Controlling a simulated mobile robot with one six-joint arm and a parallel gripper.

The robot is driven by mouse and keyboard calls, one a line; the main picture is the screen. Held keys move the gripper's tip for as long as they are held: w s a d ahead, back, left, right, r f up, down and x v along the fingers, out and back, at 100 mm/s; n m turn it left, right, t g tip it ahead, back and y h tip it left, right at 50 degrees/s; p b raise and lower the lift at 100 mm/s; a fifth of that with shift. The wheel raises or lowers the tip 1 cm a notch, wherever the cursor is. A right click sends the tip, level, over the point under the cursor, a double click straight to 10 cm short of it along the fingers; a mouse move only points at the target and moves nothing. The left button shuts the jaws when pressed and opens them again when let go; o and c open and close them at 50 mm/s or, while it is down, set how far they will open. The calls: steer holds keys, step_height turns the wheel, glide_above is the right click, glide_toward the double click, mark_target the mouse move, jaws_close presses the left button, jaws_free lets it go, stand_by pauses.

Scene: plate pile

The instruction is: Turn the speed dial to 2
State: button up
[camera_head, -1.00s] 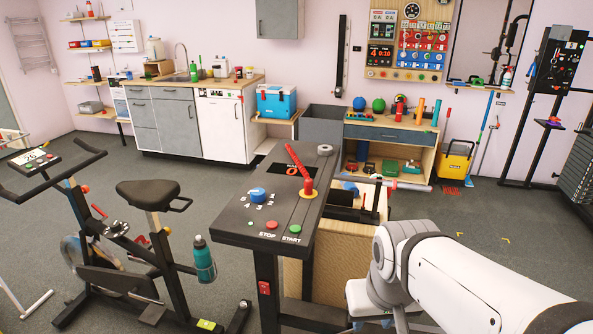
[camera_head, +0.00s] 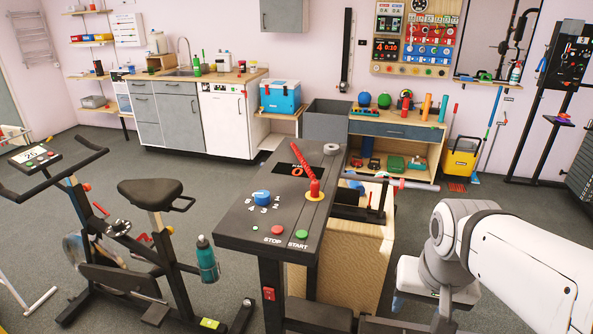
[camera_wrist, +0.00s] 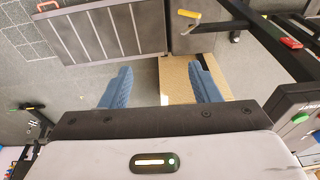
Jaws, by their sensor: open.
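The speed dial is a blue knob (camera_head: 262,198) with a white mark on top, on the dark sloping console (camera_head: 228,226). My gripper hangs low at the right in the head view, well right of the console and apart from the dial, largely hidden by my arm. In the wrist view my gripper (camera_wrist: 162,82) has two blue fingers set wide apart with nothing between them.
Beside the dial are a red STOP button (camera_head: 277,230), a green START button (camera_head: 302,234), a red upright piece (camera_head: 314,190) on a yellow base and a red-digit display (camera_head: 290,170). A wooden box (camera_head: 345,255) stands between console and arm. An exercise bike (camera_head: 150,191) is left.

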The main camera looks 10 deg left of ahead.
steer(key=w+a+r+m+p, duration=0.1)
steer(key=w+a+r+m, duration=0.1)
steer(key=w+a+r, duration=0.3)
steer(key=w+a+r+m+p, duration=0.1)
steer(key=w+a+r+m, duration=0.15)
steer(key=w, duration=0.45)
step_height(320, 180, up, 3)
steer(key=m+g+p, duration=0.2)
steer(key=m+p, duration=0.3)
steer(key=m, duration=0.3)
glide_above(262, 194)
steer(key=shift+w+d, duration=0.1)
steer(key=shift+w, duration=0.05)
steer(key=shift+f, duration=0.35)
step_height(262, 194, down, 7)
steer(key=shift+f, duration=0.1)
